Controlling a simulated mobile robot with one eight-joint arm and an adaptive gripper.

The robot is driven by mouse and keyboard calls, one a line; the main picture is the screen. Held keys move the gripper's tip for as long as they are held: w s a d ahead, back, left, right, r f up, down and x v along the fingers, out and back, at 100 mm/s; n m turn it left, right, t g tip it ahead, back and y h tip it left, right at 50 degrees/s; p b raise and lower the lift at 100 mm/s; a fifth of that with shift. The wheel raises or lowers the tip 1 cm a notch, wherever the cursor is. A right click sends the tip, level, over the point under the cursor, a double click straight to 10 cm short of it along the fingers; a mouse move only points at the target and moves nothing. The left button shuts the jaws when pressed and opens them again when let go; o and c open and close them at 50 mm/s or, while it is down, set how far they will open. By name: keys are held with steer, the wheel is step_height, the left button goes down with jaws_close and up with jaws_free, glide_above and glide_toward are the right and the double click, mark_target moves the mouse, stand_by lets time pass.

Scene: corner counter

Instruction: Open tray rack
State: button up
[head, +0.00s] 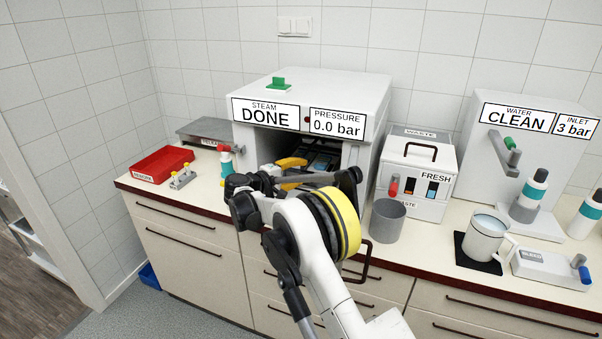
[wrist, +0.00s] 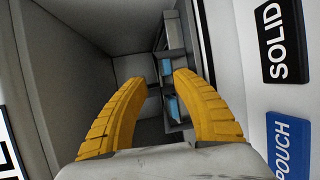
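The tray rack (head: 322,160) sits inside the dark chamber of the white steam unit (head: 370,92), whose front stands open. In the wrist view the rack (wrist: 172,62) is a narrow grey frame with blue items in it, deep in the chamber. My gripper (head: 303,172) is at the chamber mouth, partly covering the opening in the head view. In the wrist view my gripper (wrist: 163,78) has its two yellow fingers apart, with nothing clearly held between them. The fingertips point toward the rack; I cannot tell whether they touch it. My arm hides the lower chamber front.
The unit reads DONE and 0.0 bar. Chamber walls (wrist: 75,85) lie close to the left.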

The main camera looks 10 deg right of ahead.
steer(key=shift+c, duration=0.2)
jaws_close()
steer(key=shift+s, duration=0.1)
steer(key=s+a, duration=0.7)
steer(key=s, duration=0.6)
steer(key=s+a+b, duration=0.1)
steer(key=s+a, duration=0.7)
steer(key=s, duration=0.5)
steer(key=shift+o, duration=0.2)
jaws_free()
steer(key=shift+d, duration=0.1)
